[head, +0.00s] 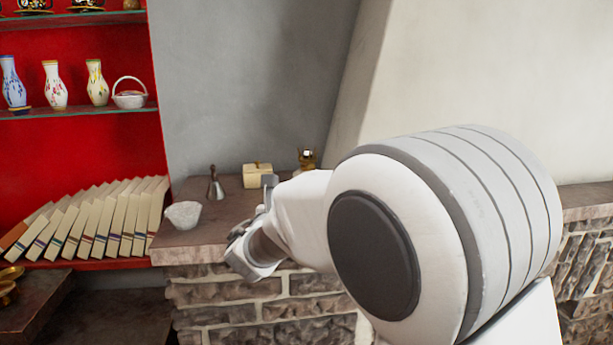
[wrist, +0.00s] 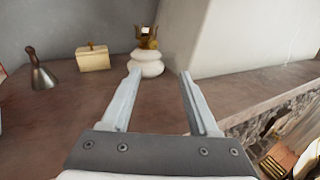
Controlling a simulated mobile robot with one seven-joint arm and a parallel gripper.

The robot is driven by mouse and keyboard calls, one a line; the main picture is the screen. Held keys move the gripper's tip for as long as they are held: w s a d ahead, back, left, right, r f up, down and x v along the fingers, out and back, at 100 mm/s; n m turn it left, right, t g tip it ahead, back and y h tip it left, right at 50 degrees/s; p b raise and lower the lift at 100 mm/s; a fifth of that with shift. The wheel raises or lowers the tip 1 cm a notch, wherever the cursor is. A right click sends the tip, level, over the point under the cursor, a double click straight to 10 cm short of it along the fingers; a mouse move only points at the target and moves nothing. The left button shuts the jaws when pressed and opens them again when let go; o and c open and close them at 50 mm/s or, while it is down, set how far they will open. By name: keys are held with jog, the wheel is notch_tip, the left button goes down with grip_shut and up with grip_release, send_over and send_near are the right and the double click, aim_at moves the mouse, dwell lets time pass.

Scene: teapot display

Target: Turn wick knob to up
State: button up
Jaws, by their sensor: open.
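An oil lamp with a brass top and a rounded white base (wrist: 147,66) stands on the stone ledge in the wrist view. In the head view only its brass upper part (head: 306,158) shows above my arm. In the head view my arm hides most of the ledge around the lamp.
On the ledge (wrist: 70,103), left of the lamp, are a cream box (wrist: 92,58) and a hand bell (wrist: 40,72). A white bowl (head: 183,214) sits near the ledge's left front edge. A pale wall rises behind the lamp. Red shelves with vases and books stand left.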

aim_at(310, 167)
jog(key=shift+a+f+y, duration=0.15)
jog(key=shift+a+y, duration=0.15)
jog(key=shift+a, duration=0.3)
jog(key=shift+w+a+n, duration=0.1)
jog(key=shift+w+n, duration=0.15)
jog(key=shift+n, duration=0.05)
jog(key=w+d+p, duration=0.1)
jog(key=w, duration=0.4)
jog(key=w+d+p, duration=0.1)
jog(key=w, duration=0.5)
jog(key=w+d+p, duration=0.1)
jog(key=w, duration=0.4)
jog(key=shift+w+d, duration=0.2)
jog(key=shift+w, duration=0.15)
grip_shut()
